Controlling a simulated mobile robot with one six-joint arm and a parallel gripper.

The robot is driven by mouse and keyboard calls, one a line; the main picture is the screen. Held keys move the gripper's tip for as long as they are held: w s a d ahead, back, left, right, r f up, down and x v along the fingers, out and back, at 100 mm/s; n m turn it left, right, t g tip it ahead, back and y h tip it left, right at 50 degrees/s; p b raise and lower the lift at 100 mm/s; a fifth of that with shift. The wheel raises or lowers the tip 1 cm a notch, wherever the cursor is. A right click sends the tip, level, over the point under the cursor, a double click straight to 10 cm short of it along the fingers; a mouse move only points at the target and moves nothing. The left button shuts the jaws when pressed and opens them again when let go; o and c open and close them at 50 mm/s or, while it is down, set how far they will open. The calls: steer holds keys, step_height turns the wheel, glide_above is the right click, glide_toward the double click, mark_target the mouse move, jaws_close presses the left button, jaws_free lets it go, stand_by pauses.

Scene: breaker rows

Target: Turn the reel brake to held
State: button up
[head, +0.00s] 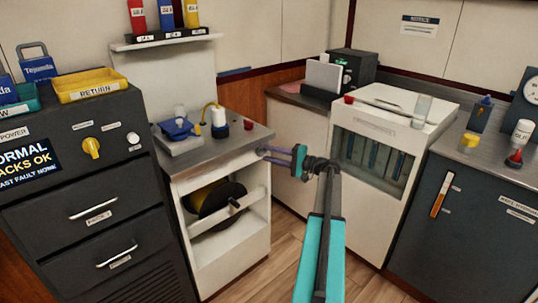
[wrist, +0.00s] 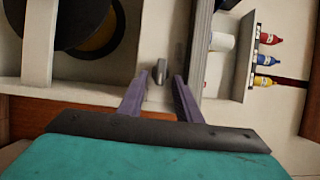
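A small grey knob (wrist: 160,71) sits on the pale front of the reel cabinet (head: 228,255). I take it to be the reel brake, though no label on it can be read. In the wrist view my gripper (wrist: 161,78) is open, with one finger on each side of the knob. I cannot tell whether the fingers touch it. In the head view my gripper (head: 267,154) is at the cabinet's upper right, just below the worktop edge, and the knob is not clearly visible. The dark reel (head: 213,198) with a yellow core is in the opening below.
The worktop holds a blue device (head: 179,129) and a white bottle (head: 219,123). A dark drawer cabinet (head: 85,215) is at left, and a white glass-fronted unit (head: 372,160) is at right. The floor between is clear.

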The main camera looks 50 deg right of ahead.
steer(key=v, duration=1.2)
steer(key=shift+s, duration=0.3)
steer(key=shift+d, duration=0.15)
